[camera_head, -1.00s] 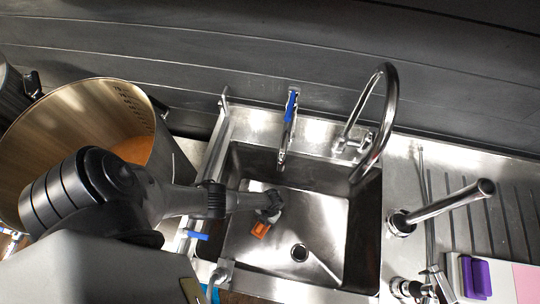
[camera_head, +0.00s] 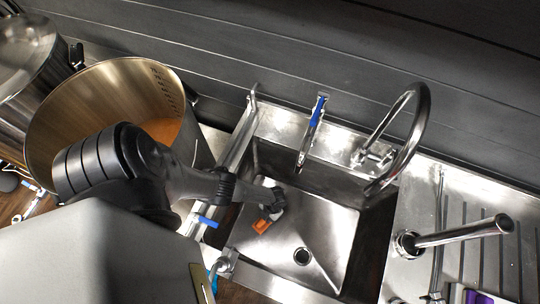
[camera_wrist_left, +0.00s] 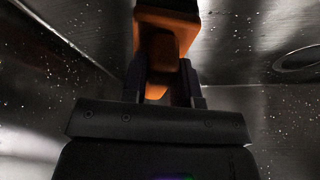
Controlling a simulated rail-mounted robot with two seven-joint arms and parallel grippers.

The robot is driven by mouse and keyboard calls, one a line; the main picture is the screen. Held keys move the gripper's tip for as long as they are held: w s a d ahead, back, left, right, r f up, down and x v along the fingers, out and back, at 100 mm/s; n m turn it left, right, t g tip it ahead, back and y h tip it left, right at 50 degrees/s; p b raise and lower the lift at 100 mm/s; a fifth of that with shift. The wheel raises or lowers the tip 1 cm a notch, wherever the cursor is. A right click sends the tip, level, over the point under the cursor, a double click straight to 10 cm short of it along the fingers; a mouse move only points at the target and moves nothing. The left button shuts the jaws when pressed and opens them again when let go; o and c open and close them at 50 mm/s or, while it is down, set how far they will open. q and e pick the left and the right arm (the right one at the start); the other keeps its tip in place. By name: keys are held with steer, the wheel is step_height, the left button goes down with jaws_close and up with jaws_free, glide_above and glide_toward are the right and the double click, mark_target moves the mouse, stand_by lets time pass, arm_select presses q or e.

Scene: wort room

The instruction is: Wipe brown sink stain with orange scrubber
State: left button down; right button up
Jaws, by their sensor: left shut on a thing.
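The orange scrubber (camera_head: 261,227) is low inside the steel sink (camera_head: 328,222), left of the drain. My left gripper (camera_head: 271,212) is shut on it, with the arm reaching in over the sink's left edge. In the left wrist view the scrubber (camera_wrist_left: 165,42) sticks out ahead from between the dark fingers of the gripper (camera_wrist_left: 165,88). I cannot tell whether the scrubber touches the sink floor. I can make out no brown stain; the arm and scrubber hide part of the sink. My right gripper is not in view.
A drain (camera_head: 302,256) lies in the sink floor. A blue-handled tap (camera_head: 312,130) and a curved tap (camera_head: 418,125) rise behind the basin. A large open pot (camera_head: 100,92) with orange-brown contents stands at left. A chrome spout (camera_head: 465,233) crosses the drainboard at right.

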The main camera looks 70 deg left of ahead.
arm_select(q)
steer(key=shift+w+a+f, duration=0.3)
steer(key=shift+w+d+r+b, duration=0.1)
steer(key=shift+w+d+b, duration=0.15)
steer(key=shift+w+b, duration=0.15)
steer(key=shift+w+d+r, duration=0.15)
steer(key=shift+w+d, duration=0.45)
steer(key=shift+d, duration=0.05)
steer(key=shift+w+d+r+b, duration=0.15)
steer(key=shift+w+d+b, duration=0.2)
steer(key=shift+w+d, duration=1)
steer(key=shift+w+d+b, duration=0.3)
steer(key=shift+w, duration=0.05)
steer(key=shift+w+d+f+b, duration=0.2)
steer(key=shift+w+d+b, duration=0.35)
steer(key=shift+w+d, duration=0.45)
steer(key=shift+f, duration=0.15)
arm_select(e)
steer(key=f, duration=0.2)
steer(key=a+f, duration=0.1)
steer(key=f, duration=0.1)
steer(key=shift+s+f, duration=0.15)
arm_select(q)
steer(key=shift+a, duration=0.15)
